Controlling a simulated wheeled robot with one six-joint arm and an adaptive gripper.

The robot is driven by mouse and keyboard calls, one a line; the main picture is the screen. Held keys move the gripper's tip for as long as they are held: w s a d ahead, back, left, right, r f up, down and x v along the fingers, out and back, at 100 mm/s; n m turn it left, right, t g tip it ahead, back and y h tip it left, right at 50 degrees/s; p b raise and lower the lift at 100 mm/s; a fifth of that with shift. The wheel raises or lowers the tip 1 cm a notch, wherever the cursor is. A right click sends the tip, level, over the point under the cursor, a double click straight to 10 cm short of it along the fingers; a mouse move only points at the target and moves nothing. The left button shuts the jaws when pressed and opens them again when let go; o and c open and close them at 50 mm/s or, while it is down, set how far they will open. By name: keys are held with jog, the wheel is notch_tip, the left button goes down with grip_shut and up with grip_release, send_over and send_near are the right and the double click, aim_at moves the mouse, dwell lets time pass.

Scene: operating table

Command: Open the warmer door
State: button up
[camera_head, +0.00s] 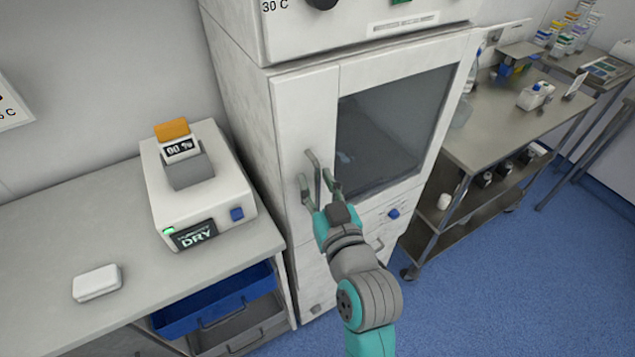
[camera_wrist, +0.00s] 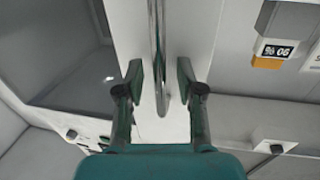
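The warmer (camera_head: 300,112) is a tall white cabinet. Its door has a dark glass window (camera_head: 390,130) and looks closed. A vertical metal bar handle (camera_head: 314,172) is on the left part of the door. My gripper (camera_head: 319,190) is in front of the handle with its fingers spread. In the wrist view the handle (camera_wrist: 158,60) comes down between the two open fingertips of my gripper (camera_wrist: 160,85), with a gap on each side. The handle's lower end shows between the fingers.
On the left, a counter (camera_head: 50,235) bears a white device with a DRY label (camera_head: 200,190) and a small white box (camera_head: 97,283). A blue drawer (camera_head: 215,300) sits below, partly out. A steel cart (camera_head: 500,125) stands to the right. Blue floor (camera_head: 500,280) lies clear in front.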

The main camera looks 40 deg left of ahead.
jog(key=shift+c, duration=0.2)
grip_shut()
jog(key=shift+d, duration=0.1)
